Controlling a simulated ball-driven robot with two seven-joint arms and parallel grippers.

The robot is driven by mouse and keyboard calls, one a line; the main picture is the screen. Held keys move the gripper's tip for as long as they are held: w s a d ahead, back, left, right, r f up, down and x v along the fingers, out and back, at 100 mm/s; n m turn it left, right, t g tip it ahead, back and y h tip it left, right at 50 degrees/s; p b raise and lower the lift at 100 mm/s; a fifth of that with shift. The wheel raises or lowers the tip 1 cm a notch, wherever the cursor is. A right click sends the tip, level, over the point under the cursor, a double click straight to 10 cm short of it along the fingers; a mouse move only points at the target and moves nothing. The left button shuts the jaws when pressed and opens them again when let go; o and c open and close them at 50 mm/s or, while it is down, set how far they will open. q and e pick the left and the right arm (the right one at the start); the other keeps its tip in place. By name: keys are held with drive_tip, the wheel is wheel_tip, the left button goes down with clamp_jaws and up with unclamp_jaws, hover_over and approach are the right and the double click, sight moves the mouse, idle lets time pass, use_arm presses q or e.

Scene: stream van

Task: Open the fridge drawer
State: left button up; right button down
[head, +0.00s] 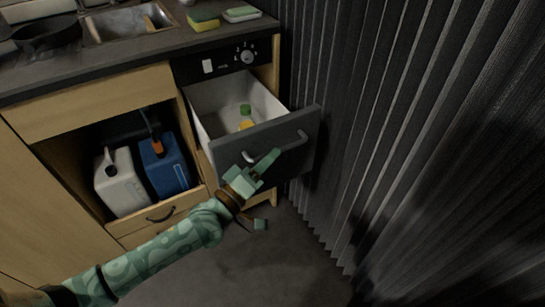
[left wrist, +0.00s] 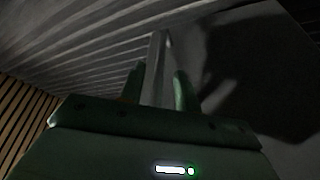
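The fridge drawer (head: 222,127) stands pulled out under the counter, its dark front (head: 224,155) well forward of the cabinet. Its pale inside shows a bottle with a green cap (head: 246,110). The drawer's grey bar handle (head: 290,143) runs across the front. My left gripper (head: 264,168) is at the drawer front, by the handle. In the left wrist view, its two green fingers (left wrist: 159,90) stand apart with the grey handle bar (left wrist: 158,62) between them, and gaps show beside the bar. My right gripper is not in view.
A ribbed dark curtain or wall (head: 400,110) is close on the right. White (head: 121,182) and blue (head: 165,166) canisters stand in an open cabinet at left. Sponges (head: 203,21) and a sink (head: 127,23) are on the counter. The floor (head: 270,265) in front is clear.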

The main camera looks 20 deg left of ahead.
use_arm(q)
drive_tip(key=shift+x, duration=0.75)
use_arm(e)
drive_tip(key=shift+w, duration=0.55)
